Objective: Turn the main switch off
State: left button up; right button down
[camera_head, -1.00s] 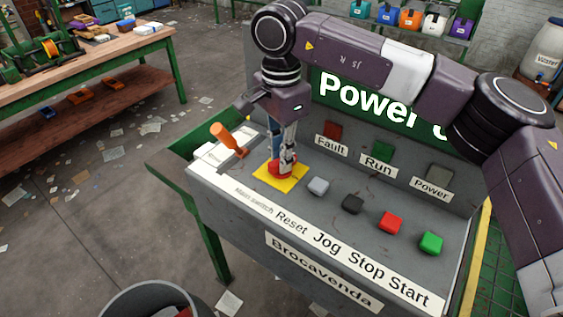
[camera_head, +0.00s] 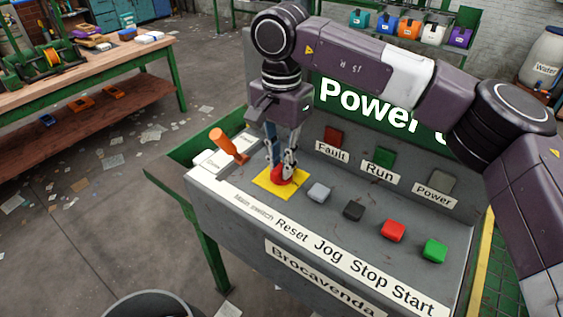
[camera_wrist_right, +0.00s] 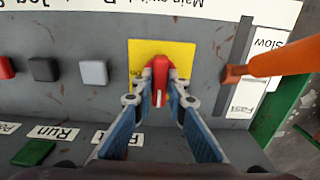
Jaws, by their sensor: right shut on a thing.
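The main switch is a red rotary knob (camera_head: 282,177) on a yellow square plate (camera_head: 289,192), at the left part of the grey console. My right gripper (camera_head: 281,168) points down over it and is shut on the knob. In the right wrist view, the red knob (camera_wrist_right: 160,68) sits between the fingertips (camera_wrist_right: 160,95), with its ridge running roughly up and down the picture and the yellow plate (camera_wrist_right: 188,52) behind it. The fingers hide part of the knob's sides. My left gripper is not in view.
An orange-handled lever (camera_head: 222,141) stands close left of the switch. To the right lie grey Reset (camera_head: 319,192), black Jog (camera_head: 354,210), red Stop (camera_head: 393,230) and green Start (camera_head: 434,250) buttons. Fault (camera_head: 333,133), Run (camera_head: 384,155) and Power (camera_head: 441,180) lamps are behind.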

aim_at(281, 165)
jog(key=c, duration=1.9)
grip_release()
jog(key=shift+c, duration=0.2)
notch_tip(281, 165, up, 12)
